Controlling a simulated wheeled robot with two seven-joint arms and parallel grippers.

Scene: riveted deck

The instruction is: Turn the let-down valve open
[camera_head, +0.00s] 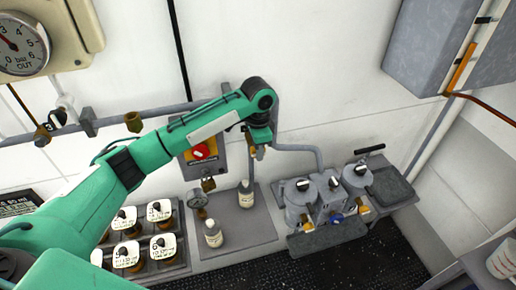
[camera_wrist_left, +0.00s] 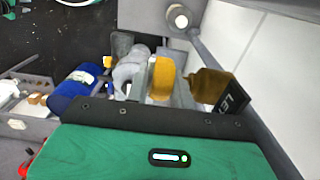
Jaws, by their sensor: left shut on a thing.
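My left gripper (camera_head: 257,142) is at the end of the green arm, close to the wall by the grey pipe. In the left wrist view it is shut on a yellow handle (camera_wrist_left: 162,78), with grey parts close on its left. A brass-coloured valve body (camera_wrist_left: 210,87) is just to the right of the handle. A dark plate (camera_wrist_left: 233,104) beside it reads "LET", the rest cut off. In the head view the arm and gripper mostly hide the valve; only a small yellow piece (camera_head: 253,152) shows under the gripper. My right gripper is not in view.
A boxed red knob (camera_head: 201,152) with a padlock is left of the gripper. A grey unit with pots (camera_head: 325,205) stands to the right. Labelled jars (camera_head: 126,254) sit lower left, and a round gauge (camera_head: 22,45) is upper left.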

